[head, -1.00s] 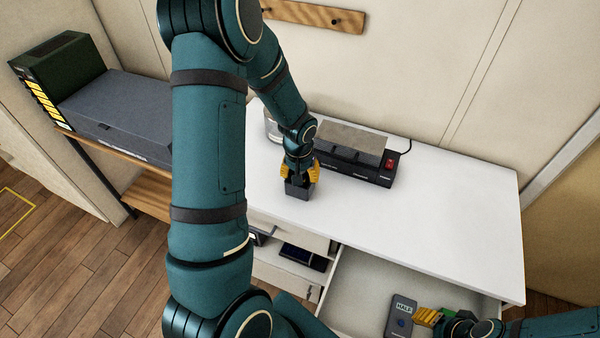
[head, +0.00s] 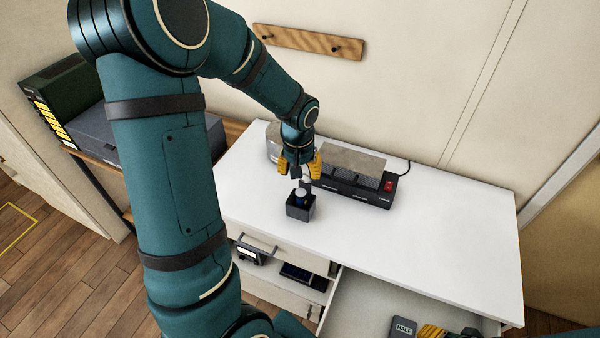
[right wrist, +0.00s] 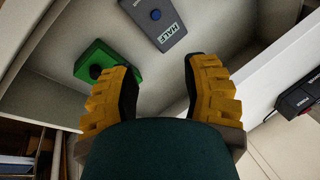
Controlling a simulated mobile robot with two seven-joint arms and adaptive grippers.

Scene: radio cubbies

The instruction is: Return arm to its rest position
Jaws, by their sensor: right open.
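My left gripper (head: 300,168) has its yellow fingers spread, open and empty, just above and behind a small dark box (head: 300,210) on the white tabletop. My left arm arches across the left half of the head view. My right gripper (head: 432,332) is at the bottom edge of the head view, over the open drawer. In the right wrist view its yellow fingers (right wrist: 160,88) are wide apart with nothing between them.
The open drawer holds a grey device marked HALF (right wrist: 158,22) and a green block with a black knob (right wrist: 107,75). A black charger-like unit (head: 350,190) stands at the table's back. Shelves (head: 290,272) open at the front. The table's right half is clear.

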